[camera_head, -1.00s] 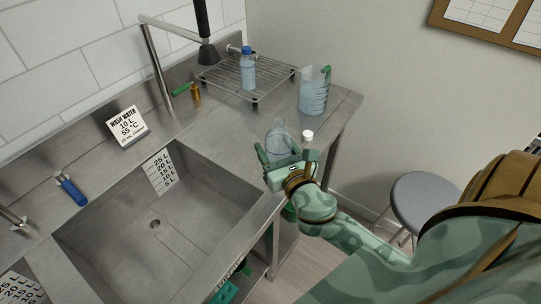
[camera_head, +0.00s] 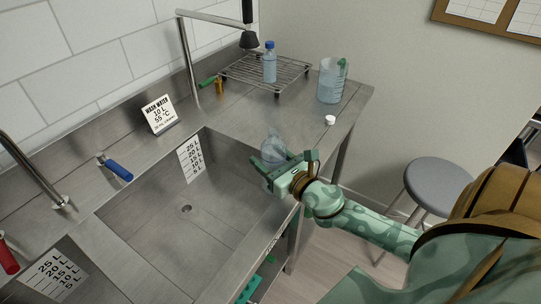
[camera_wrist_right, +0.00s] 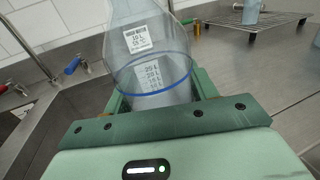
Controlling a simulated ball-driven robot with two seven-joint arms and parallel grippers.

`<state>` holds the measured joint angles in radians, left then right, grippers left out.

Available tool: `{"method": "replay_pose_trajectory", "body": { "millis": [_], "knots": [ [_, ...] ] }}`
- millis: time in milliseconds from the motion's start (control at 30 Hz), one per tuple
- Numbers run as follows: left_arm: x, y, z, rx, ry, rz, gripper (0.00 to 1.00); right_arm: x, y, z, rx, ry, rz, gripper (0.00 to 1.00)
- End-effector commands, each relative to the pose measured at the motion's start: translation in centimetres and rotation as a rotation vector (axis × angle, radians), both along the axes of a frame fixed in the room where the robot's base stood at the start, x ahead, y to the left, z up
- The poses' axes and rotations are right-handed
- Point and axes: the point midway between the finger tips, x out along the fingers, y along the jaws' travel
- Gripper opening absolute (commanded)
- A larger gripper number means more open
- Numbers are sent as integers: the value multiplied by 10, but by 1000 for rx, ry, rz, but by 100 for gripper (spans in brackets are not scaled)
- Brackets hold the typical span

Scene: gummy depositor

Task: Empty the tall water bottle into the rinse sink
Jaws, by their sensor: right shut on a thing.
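A clear, see-through bottle (camera_head: 273,147) is held in my right gripper (camera_head: 285,165) near the right rim of the large steel sink (camera_head: 225,222). The bottle looks roughly upright in the head view, with its narrow top up. In the right wrist view the clear bottle (camera_wrist_right: 150,50) stands between the fingers, with a blue ring around it. The water level inside is hard to tell. The sink has a round drain and a litre scale (camera_head: 191,159) on its far wall. My left gripper is out of view.
A loose white cap (camera_head: 330,120) lies on the right counter. Behind are a wire rack (camera_head: 250,76) with a blue-capped bottle (camera_head: 269,62), and a jug (camera_head: 331,82). A wash water sign (camera_head: 159,115) and tap (camera_head: 188,50) stand behind the sink. A stool (camera_head: 437,185) is at right.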

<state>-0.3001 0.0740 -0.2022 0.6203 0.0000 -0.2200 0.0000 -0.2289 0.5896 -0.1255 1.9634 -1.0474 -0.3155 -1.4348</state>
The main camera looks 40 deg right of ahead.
Motion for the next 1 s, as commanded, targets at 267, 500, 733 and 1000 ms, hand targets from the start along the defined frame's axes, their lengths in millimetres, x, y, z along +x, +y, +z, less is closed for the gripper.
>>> {"method": "replay_pose_trajectory", "body": {
  "millis": [267, 500, 733, 1000],
  "knots": [
    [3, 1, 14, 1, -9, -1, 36, 1, 4, 8, -114, 3, -1, 16],
    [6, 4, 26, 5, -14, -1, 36, 1, 9, 10, -238, 12, -1, 16],
    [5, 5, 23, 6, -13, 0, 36, 1, 9, 7, -231, 12, -1, 16],
    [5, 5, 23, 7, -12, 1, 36, 1, 9, 7, -230, 12, -1, 16]
  ]
}}
